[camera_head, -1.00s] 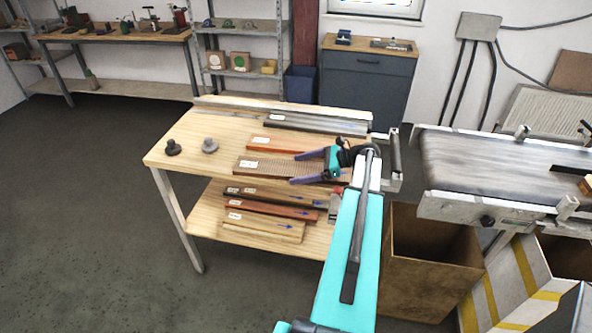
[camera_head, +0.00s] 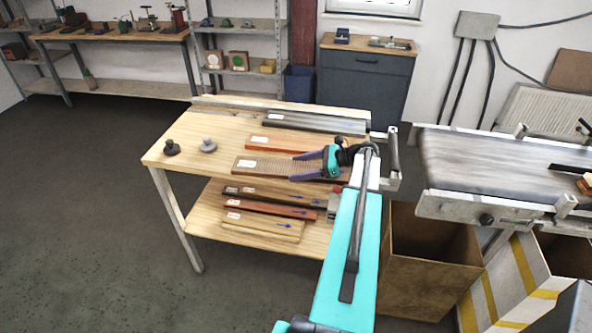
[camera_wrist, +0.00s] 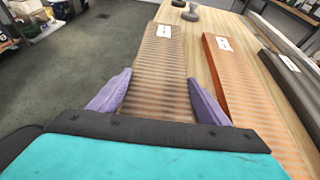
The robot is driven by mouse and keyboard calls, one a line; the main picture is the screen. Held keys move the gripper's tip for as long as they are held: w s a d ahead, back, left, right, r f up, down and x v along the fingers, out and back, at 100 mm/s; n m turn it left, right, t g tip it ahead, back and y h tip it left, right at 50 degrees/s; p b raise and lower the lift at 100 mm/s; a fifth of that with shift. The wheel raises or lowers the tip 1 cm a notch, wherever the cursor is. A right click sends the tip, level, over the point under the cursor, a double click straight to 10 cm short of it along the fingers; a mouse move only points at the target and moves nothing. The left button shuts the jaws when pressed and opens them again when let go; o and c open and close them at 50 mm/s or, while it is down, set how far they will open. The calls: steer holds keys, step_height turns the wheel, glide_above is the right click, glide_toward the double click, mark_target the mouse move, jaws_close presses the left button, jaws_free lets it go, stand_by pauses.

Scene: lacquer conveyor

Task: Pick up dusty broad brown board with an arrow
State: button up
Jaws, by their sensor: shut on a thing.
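The broad brown board (camera_head: 270,166) lies on the wooden table top, with ribbed, dusty-looking stripes and a white label with a mark at its left end. In the wrist view the board (camera_wrist: 160,70) runs away from me between my two purple fingers, its label at the far end. My gripper (camera_head: 296,168) is shut across the board's width, one finger along each long side. The wrist view shows my gripper (camera_wrist: 157,92) the same way. The board's near end is hidden under my gripper. I cannot see a gap between board and table.
An orange-brown board (camera_head: 290,146) lies just behind, and a dark grey board (camera_head: 315,124) behind that. Two knobs, one dark (camera_head: 171,147) and one grey (camera_head: 208,145), stand at the left. More boards lie on the lower shelf (camera_head: 200,205). A conveyor (camera_head: 480,165) stands at the right.

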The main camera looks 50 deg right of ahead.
mark_target(299, 168)
steer(key=shift+r, duration=0.15)
step_height(299, 168, up, 10)
steer(key=b, duration=0.2)
steer(key=shift+b, duration=0.4)
steer(key=shift+a, duration=0.1)
stand_by(0.7)
steer(key=w+a+f+n+g+y+b, duration=0.15)
steer(key=w+a, duration=0.45)
steer(key=a, duration=0.6)
steer(key=w+a+f+n, duration=0.15)
steer(key=w+a, duration=0.35)
steer(key=a, duration=0.6)
steer(key=w+a+f+g+y+b, duration=0.1)
steer(key=a+f, duration=0.1)
steer(key=a, duration=2.1)
steer(key=shift+w+a+f+n, duration=0.15)
steer(key=shift+w+f+n, duration=0.05)
steer(key=shift+w+n, duration=0.1)
steer(key=shift+g+y, duration=0.25)
